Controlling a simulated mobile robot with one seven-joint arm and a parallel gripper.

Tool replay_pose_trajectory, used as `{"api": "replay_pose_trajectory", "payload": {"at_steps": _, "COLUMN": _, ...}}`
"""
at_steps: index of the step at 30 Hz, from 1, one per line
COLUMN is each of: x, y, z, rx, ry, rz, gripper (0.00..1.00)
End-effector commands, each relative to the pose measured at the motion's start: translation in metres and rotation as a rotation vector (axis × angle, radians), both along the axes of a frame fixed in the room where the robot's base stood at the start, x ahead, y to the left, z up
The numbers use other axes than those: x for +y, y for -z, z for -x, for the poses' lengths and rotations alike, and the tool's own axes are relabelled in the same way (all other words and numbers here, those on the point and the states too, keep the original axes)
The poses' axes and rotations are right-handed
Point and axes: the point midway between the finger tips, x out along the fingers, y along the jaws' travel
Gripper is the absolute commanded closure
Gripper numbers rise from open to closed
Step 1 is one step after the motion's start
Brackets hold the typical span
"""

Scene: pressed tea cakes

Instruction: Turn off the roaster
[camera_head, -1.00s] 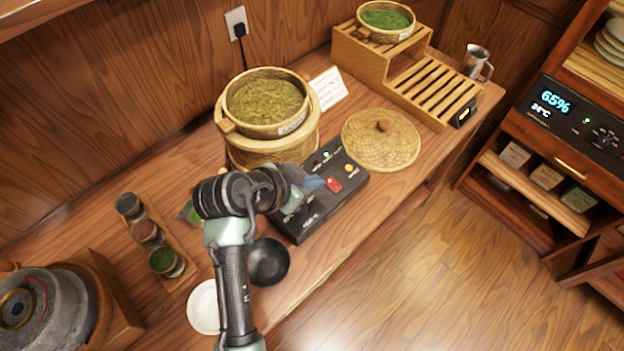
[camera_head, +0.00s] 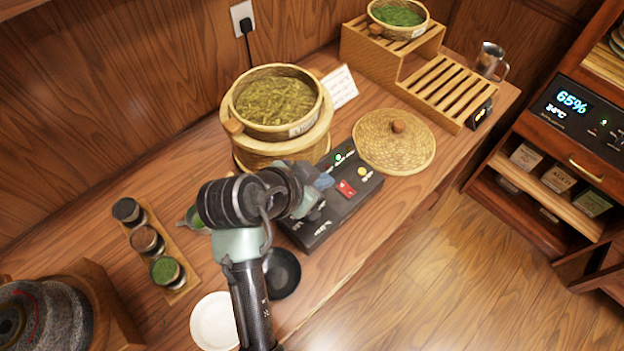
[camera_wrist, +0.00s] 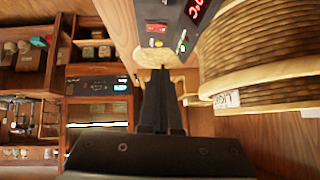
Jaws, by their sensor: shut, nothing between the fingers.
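The roaster is a woven basket of green-brown tea (camera_head: 275,100) on a round bamboo base (camera_head: 285,153). In front of it lies its black control panel (camera_head: 325,222), with a red rocker switch (camera_head: 346,188), a yellow button (camera_head: 362,172) and a lit green light. In the wrist view, the red switch (camera_wrist: 157,28), green light and red °C digits show at the top. My gripper (camera_head: 324,181) is shut and empty, just left of the red switch and over the panel. In the wrist view my gripper's fingertips (camera_wrist: 155,72) point towards the panel's edge. Whether they touch it I cannot tell.
A woven lid (camera_head: 394,145) lies right of the panel. A dark bowl (camera_head: 282,273) and white bowl (camera_head: 214,322) sit near my arm. A rack of jars (camera_head: 150,243) stands left, a slatted wooden stand (camera_head: 447,90) behind right. A metal cup (camera_head: 490,60) is at the far end.

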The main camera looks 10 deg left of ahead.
Motion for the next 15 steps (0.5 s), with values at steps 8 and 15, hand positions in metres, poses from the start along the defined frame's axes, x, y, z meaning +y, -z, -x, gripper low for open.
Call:
{"api": "replay_pose_trajectory", "payload": {"at_steps": 8, "x": -0.0085, "y": -0.0004, "z": 0.0004, "rx": -0.001, "ry": 0.020, "rz": -0.004, "gripper": 1.00}}
{"api": "replay_pose_trajectory", "payload": {"at_steps": 15, "x": -0.0088, "y": 0.0007, "z": -0.0008, "rx": -0.002, "ry": 0.019, "rz": -0.003, "gripper": 1.00}}
